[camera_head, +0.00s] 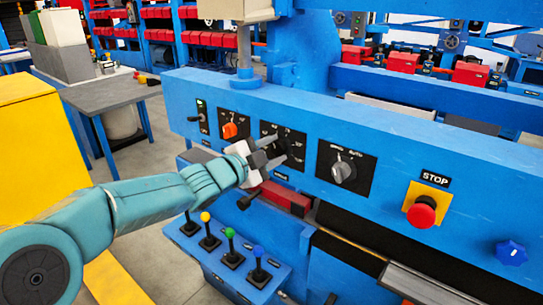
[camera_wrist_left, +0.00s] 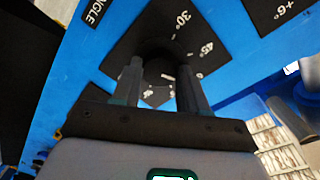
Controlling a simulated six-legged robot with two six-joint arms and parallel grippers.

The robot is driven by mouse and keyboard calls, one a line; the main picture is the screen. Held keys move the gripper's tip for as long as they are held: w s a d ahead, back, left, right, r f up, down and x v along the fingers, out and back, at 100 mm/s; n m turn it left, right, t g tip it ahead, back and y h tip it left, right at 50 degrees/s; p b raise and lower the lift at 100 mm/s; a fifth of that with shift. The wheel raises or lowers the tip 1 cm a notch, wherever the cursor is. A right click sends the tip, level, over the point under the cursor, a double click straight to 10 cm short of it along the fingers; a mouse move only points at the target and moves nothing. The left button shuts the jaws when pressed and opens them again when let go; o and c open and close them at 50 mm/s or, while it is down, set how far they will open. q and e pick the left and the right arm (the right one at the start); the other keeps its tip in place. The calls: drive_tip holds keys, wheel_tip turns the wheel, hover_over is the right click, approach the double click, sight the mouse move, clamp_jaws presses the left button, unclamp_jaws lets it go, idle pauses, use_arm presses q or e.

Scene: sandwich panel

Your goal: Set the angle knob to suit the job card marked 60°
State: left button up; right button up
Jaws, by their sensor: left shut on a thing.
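The angle knob (camera_head: 295,149) is black and sits on a black dial plate on the blue machine panel. My left gripper (camera_head: 277,153) reaches it from the left, its fingers closed around the knob. In the left wrist view the dark knob (camera_wrist_left: 168,46) lies between the two fingers of my left gripper (camera_wrist_left: 160,75). The dial's 30° and 45° marks and the ANGLE label show there. The pointer is too dark to read. I see no job card marked 60°. My right gripper is out of view.
An orange knob (camera_head: 230,130) sits left of the angle knob, and a grey AUTO selector (camera_head: 343,172) sits right. A red STOP button (camera_head: 422,212) and a blue star knob (camera_head: 511,252) are further right.

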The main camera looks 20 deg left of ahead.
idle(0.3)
use_arm(q)
drive_tip(key=o, duration=1)
drive_tip(key=shift+o, duration=0.2)
drive_tip(key=f+v, duration=0.1)
drive_tip(key=v, duration=1.5)
drive_tip(key=shift+s+r+p, duration=0.2)
drive_tip(key=shift+r+p, duration=0.15)
drive_tip(key=shift+r, duration=0.1)
drive_tip(key=shift+d, duration=0.1)
